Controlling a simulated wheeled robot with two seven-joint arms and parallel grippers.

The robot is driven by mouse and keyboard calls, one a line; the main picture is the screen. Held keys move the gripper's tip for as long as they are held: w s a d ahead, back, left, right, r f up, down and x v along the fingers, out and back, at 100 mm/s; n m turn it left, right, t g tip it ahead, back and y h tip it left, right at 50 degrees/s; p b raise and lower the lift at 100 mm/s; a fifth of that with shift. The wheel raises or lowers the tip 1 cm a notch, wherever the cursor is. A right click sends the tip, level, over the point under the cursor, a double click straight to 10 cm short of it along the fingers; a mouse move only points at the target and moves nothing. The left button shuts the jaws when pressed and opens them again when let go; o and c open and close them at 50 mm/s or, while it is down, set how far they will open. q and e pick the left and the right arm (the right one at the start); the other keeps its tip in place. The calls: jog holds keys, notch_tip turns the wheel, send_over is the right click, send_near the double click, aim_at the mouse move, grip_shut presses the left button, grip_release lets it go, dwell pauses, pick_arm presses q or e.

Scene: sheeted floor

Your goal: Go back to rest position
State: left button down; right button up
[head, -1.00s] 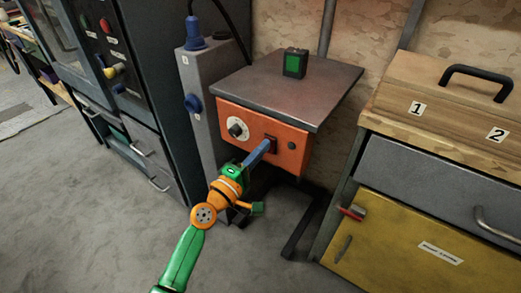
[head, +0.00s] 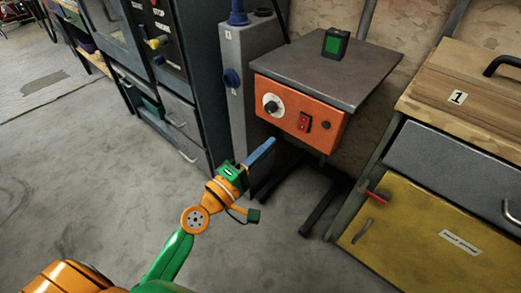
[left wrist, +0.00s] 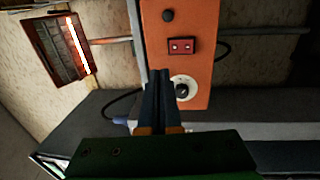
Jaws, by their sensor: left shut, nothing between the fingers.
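My left gripper (head: 262,152) is in front of and below the orange control panel (head: 285,114), clear of it. Its blue fingers are together and hold nothing. The panel has a red switch (head: 304,122), a dial (head: 271,104) and a small dark button (head: 325,125). In the left wrist view, the shut fingers (left wrist: 162,75) point at the panel (left wrist: 196,70), with the red switch (left wrist: 181,46) and the dial (left wrist: 184,88) close by in the picture. My right gripper does not show.
A grey tabletop (head: 320,75) above the panel carries a small black box with a green face (head: 334,43). A grey column (head: 247,90) and dark cabinet (head: 165,90) stand left. A wood-topped, yellow-doored cabinet (head: 410,225) stands right. The floor (head: 70,190) at left is open.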

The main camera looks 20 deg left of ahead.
pick_arm(q)
jog(key=shift+v, duration=0.85)
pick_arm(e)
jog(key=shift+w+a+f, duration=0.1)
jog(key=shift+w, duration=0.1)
pick_arm(q)
jog(key=shift+r, duration=0.25)
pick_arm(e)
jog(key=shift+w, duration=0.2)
